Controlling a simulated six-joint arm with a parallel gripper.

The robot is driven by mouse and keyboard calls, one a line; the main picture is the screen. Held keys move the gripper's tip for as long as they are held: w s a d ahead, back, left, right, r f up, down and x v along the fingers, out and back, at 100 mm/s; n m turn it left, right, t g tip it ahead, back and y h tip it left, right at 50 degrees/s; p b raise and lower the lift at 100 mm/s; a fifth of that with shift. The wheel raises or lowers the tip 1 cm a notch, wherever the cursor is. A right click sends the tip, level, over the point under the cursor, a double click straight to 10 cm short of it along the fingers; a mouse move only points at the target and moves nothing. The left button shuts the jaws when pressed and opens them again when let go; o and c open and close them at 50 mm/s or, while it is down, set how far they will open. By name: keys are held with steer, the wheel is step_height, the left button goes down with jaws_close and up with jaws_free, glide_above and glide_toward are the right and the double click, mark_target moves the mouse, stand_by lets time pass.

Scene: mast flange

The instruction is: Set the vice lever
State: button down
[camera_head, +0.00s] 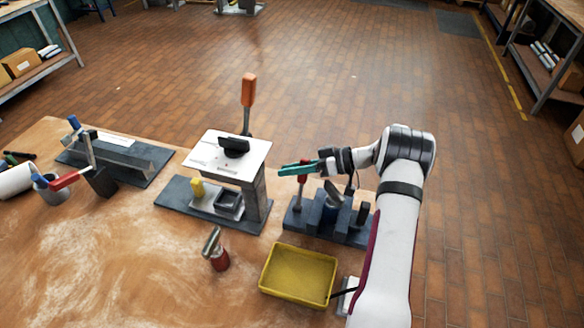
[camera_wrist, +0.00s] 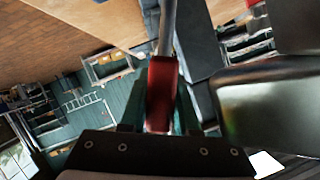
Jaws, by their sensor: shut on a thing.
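The vice (camera_head: 328,222) is a dark block fixture on a base plate at the right of the bench. Its lever has a red handle (camera_head: 302,179), which stands roughly upright at the vice's left side. My gripper (camera_head: 298,168), with teal fingers, reaches in from the right and is shut around the red handle. In the wrist view the red handle (camera_wrist: 161,92) sits between the teal fingers, with a grey metal rod (camera_wrist: 167,28) running up from it. The fingers hide part of the handle.
A press stand with a white top plate (camera_head: 228,155) and an upright orange handle (camera_head: 248,90) stands just left. A yellow tray (camera_head: 298,272) lies in front of the vice. A small red-bodied tool (camera_head: 218,258) stands left of the tray.

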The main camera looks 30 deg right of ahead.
steer(key=s+a+n, duration=0.1)
steer(key=s+a+r+n+t+h, duration=0.1)
steer(key=shift+s+a+n, duration=0.1)
steer(key=shift+s+n, duration=0.05)
steer(key=shift+n, duration=0.15)
steer(key=c, duration=0.6)
jaws_free()
steer(key=shift+c, duration=0.2)
steer(key=s+d+r, duration=0.7)
steer(key=s+r, duration=0.1)
steer(key=r, duration=0.3)
steer(key=shift+s+d, duration=0.35)
steer(key=shift+s, duration=0.05)
